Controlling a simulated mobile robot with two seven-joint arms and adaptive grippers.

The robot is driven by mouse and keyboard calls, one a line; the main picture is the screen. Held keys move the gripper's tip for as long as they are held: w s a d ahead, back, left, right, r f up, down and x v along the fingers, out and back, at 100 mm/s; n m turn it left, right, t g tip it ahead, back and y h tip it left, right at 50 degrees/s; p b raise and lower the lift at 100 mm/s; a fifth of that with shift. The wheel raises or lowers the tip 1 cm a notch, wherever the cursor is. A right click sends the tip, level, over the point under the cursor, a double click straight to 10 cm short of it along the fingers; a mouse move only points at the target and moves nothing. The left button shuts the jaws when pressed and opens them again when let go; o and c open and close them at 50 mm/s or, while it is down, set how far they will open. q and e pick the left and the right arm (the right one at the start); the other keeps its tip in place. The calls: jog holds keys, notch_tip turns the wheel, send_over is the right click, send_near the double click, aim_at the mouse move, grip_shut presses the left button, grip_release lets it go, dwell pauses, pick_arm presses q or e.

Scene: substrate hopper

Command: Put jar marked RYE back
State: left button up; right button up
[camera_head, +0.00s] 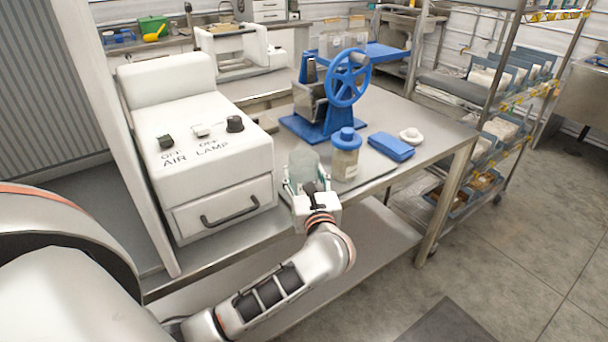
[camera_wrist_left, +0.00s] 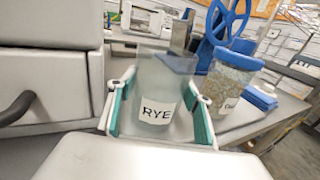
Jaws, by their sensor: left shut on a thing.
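The jar marked RYE (camera_wrist_left: 158,90) is a clear, frosted-looking jar with a white label, with no lid visible on it. It also shows in the head view (camera_head: 303,164), in front of the white cabinet's right side. My left gripper (camera_head: 306,190) is shut around the jar, with a green-lined finger on either side, as the left wrist view (camera_wrist_left: 160,112) shows. The jar looks upright. I cannot tell whether its base touches the steel table (camera_head: 425,150). My right gripper is not in view.
A blue-lidded jar of grain (camera_head: 345,158) stands close on the right. Behind it is a blue hand-wheel mill (camera_head: 325,105). A blue block (camera_head: 391,146) and a small white dish (camera_head: 411,135) lie further right. The white AIR/LAMP cabinet (camera_head: 205,150) stands left.

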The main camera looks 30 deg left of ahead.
pick_arm(q)
jog(key=shift+f, duration=0.25)
jog(key=o, duration=1.3)
jog(key=shift+r, duration=0.1)
